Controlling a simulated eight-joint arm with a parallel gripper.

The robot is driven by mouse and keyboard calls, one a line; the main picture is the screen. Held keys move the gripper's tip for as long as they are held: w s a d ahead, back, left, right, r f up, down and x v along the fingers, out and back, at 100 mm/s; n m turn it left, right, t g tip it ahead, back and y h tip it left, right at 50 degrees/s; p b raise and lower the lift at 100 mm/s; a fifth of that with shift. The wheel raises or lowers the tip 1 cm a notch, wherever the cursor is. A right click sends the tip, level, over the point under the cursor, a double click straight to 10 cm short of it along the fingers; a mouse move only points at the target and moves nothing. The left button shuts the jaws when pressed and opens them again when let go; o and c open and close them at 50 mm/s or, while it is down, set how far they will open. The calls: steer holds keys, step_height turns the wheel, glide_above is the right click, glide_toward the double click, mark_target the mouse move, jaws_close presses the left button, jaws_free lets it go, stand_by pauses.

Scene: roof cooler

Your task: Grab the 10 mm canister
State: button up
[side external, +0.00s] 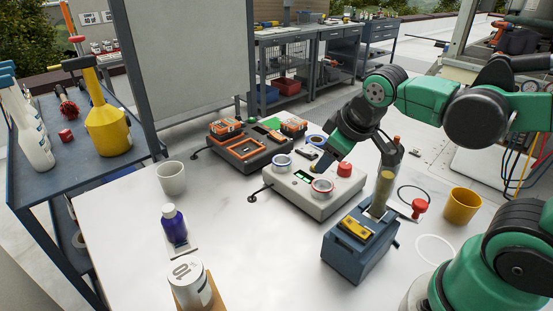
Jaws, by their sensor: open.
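The canister marked "10" (189,287) is a white cylinder with dark lettering. My gripper (322,165) is open, above the light-grey device at the table's middle. It is far from the canister, up and to the right of it in the picture. The fingertips are small and partly merge with the dark parts behind them, and I see nothing held between them.
A purple bottle (174,228) and a white cup (171,178) stand behind the canister. The grey device (290,197) carries tape rolls and a red knob. A blue box (350,254) and yellow cup (461,206) stand right. White tabletop between canister and blue box is clear.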

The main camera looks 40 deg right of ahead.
mark_target(395, 138)
steer(key=d+n+g+h, duration=0.1)
steer(key=d+h, duration=0.1)
steer(key=d, duration=0.1)
steer(key=w+d+n+g+h, duration=0.1)
steer(key=d+n+g, duration=0.1)
steer(key=d, duration=0.2)
steer(key=w+d+f+n+g+h, duration=0.1)
steer(key=d+n+g+h, duration=0.1)
steer(key=d, duration=0.2)
steer(key=shift+d+h, duration=0.15)
steer(key=shift+h, duration=0.15)
steer(key=d+f+n+g+h, duration=0.1)
steer(key=d+g, duration=0.1)
steer(key=d, duration=0.1)
steer(key=s+d+f+n+g+h, duration=0.1)
steer(key=d+g, duration=0.1)
steer(key=g, duration=0.1)
steer(key=s+d+f+n+g+h, duration=0.1)
steer(key=d+g+h, duration=0.1)
steer(key=d+g, duration=0.1)
steer(key=shift+s+d+n, duration=0.25)
steer(key=shift+d+n, duration=0.05)
steer(key=shift+n, duration=0.1)
steer(key=shift+x, duration=2.6)
jaws_close()
steer(key=shift+a, duration=0.1)
